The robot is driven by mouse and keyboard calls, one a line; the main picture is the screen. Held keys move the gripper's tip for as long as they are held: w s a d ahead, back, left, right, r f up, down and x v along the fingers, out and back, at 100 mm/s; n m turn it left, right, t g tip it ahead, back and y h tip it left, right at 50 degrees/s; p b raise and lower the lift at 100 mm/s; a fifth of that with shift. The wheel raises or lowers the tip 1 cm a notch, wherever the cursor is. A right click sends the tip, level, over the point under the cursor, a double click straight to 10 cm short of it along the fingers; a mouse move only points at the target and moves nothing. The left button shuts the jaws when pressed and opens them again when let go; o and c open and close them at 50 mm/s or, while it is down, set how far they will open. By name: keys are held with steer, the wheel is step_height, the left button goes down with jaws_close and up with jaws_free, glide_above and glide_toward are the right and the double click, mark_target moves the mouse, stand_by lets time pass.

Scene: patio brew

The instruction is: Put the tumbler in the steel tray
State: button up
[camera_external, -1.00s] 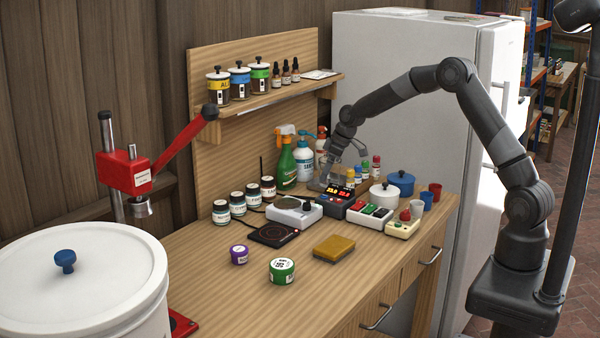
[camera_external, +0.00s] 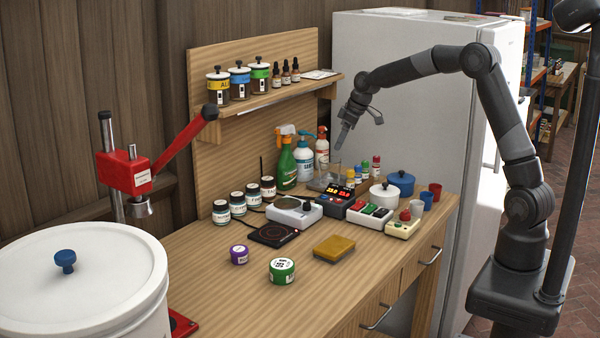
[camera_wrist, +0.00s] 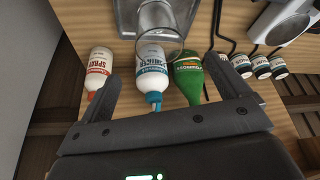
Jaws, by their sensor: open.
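The clear glass tumbler (camera_wrist: 160,20) stands at the steel tray (camera_wrist: 126,18) at the top of the wrist view and appears to be inside it. In the external view, the tumbler (camera_external: 333,171) and the tray (camera_external: 317,185) show faintly at the back of the bench, partly hidden by the items in front. My gripper (camera_external: 359,127) is raised above them, open and empty. In the wrist view, its two fingers (camera_wrist: 166,92) are wide apart, with nothing held between them and the tumbler beyond.
A green bottle (camera_wrist: 188,75), a white-blue bottle (camera_wrist: 152,70) and a white-red bottle (camera_wrist: 99,68) stand near the tray. A black device with red digits (camera_external: 337,196), a white pot (camera_external: 383,195) and a blue pot (camera_external: 401,182) stand in front and right.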

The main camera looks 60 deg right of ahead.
steer(key=s+a+r+m+h, duration=0.1)
steer(key=s+a+r, duration=0.1)
steer(key=s+r, duration=0.35)
steer(key=s+a+r, duration=0.2)
steer(key=s, duration=0.7)
steer(key=s+a+r+m+h, duration=0.1)
steer(key=s+a+r, duration=0.15)
steer(key=s, duration=0.45)
steer(key=s+f+m+t, duration=0.1)
steer(key=s+f+m, duration=0.1)
steer(key=s, duration=1.8)
steer(key=shift+s+a+t, duration=0.3)
steer(key=shift+s+a, duration=0.05)
steer(key=shift+a, duration=0.1)
